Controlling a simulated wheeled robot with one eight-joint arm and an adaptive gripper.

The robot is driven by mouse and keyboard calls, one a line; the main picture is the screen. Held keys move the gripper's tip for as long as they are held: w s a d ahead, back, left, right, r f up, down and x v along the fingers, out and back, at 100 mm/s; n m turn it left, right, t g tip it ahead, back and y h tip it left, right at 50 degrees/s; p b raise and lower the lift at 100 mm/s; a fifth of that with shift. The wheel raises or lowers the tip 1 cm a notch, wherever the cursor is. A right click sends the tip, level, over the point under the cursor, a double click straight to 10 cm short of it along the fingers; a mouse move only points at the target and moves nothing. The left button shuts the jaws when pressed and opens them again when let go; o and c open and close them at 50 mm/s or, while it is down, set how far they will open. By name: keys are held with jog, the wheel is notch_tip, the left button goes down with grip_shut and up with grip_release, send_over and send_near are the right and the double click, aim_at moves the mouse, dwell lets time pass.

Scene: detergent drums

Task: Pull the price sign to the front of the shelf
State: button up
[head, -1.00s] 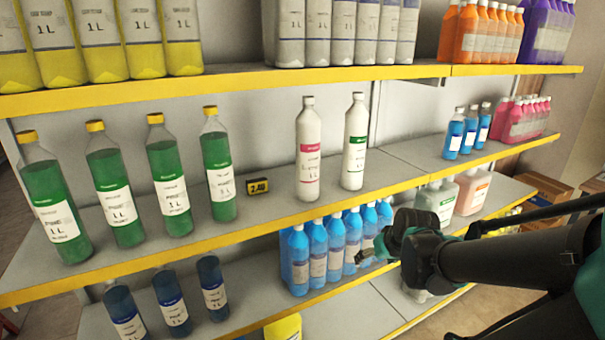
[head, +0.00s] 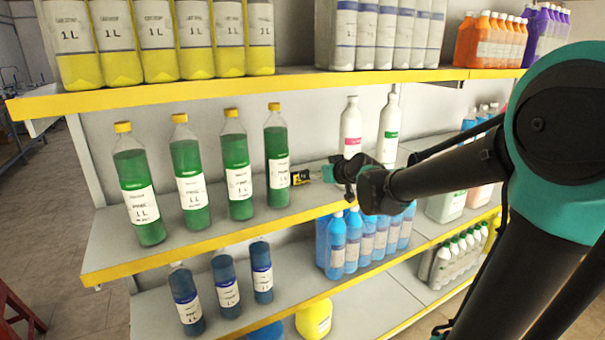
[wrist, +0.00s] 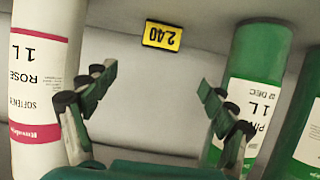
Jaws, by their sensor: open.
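The price sign, a small yellow and black block reading 2.40 (wrist: 162,35), stands on the middle shelf. In the head view the sign (head: 300,177) is just right of the last green bottle, partly behind my gripper. My gripper (wrist: 157,80) is open and empty, one finger on each side of the picture, with the sign beyond the fingertips and roughly centred between them. In the head view my gripper (head: 322,174) reaches over the middle shelf from the right, close to the sign. I cannot tell the exact gap; nothing is held.
A green bottle (wrist: 252,95) stands close to the right finger, and a white bottle with a pink label (wrist: 45,80) close to the left finger. Yellow-edged shelves lie above (head: 250,88) and below. Blue bottles (head: 345,240) stand on the lower shelf under my gripper.

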aim_at(295, 181)
jog(key=x, duration=1.3)
jog(key=shift+w+a+f, duration=0.1)
jog(key=shift+w+f, duration=0.15)
jog(key=shift+c, duration=0.4)
